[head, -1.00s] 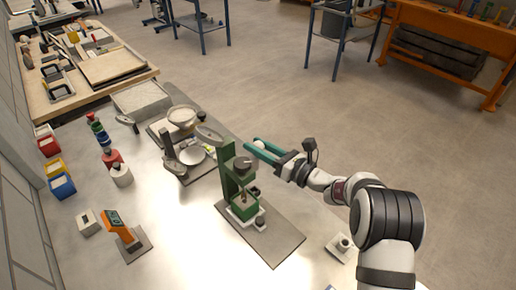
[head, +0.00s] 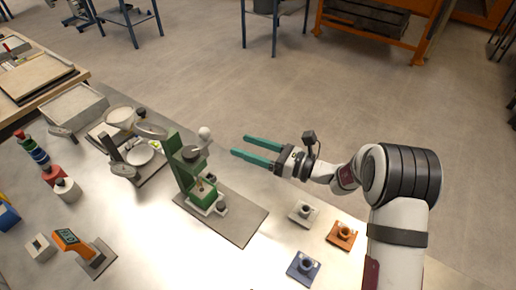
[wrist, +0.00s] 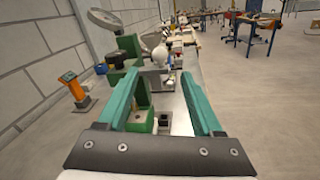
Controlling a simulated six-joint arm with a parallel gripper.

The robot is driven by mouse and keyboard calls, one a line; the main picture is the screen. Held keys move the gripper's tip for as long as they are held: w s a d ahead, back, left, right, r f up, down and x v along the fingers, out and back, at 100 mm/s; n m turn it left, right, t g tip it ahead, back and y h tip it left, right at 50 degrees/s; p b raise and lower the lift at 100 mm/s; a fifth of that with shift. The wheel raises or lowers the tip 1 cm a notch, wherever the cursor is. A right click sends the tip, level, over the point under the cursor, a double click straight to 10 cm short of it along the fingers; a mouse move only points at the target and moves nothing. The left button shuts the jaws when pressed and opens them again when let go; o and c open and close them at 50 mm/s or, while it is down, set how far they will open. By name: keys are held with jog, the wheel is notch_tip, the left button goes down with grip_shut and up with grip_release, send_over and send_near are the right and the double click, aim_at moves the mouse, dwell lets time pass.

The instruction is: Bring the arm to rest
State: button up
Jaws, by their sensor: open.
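My gripper (head: 254,150) has two long teal fingers. They are spread apart, with nothing held between them. In the head view it hangs to the right of the green press-like device (head: 193,175), over the far edge of the table. In the wrist view the fingers (wrist: 160,105) point along the bench. Parts of the green device (wrist: 137,105) show between and beyond them. A white ball-like knob (head: 205,133) shows by the top of the green device, apart from the fingertips.
White, orange (head: 341,235) and blue (head: 304,267) small square-based pieces sit right of the device's grey plate (head: 245,222). An orange handheld instrument (head: 72,243) stands at the left front. A scale-like stand with a white dish (head: 140,154) is behind.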

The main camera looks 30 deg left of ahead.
jog(key=d, duration=0.3)
jog(key=shift+w, duration=0.25)
jog(key=shift+d+r, duration=0.1)
jog(key=s+d+r+n+g+h, duration=0.1)
jog(key=s+d+r+n+h, duration=0.25)
jog(key=s+d, duration=0.35)
jog(key=s+d+r+n+g+h, duration=0.1)
jog(key=s+d+r+n+h, duration=0.2)
jog(key=s+d+n+h, duration=0.3)
jog(key=s+d+f+n+t+h, duration=0.1)
jog(key=s+d+n+t+h, duration=0.1)
jog(key=d, duration=0.7)
jog(key=s+d+f+n+t+h, duration=0.2)
jog(key=s+d+h, duration=0.2)
jog(key=s+d, duration=0.3)
jog(key=d, duration=0.3)
jog(key=shift+s+f+t, duration=0.15)
jog(key=shift+f+t, duration=0.15)
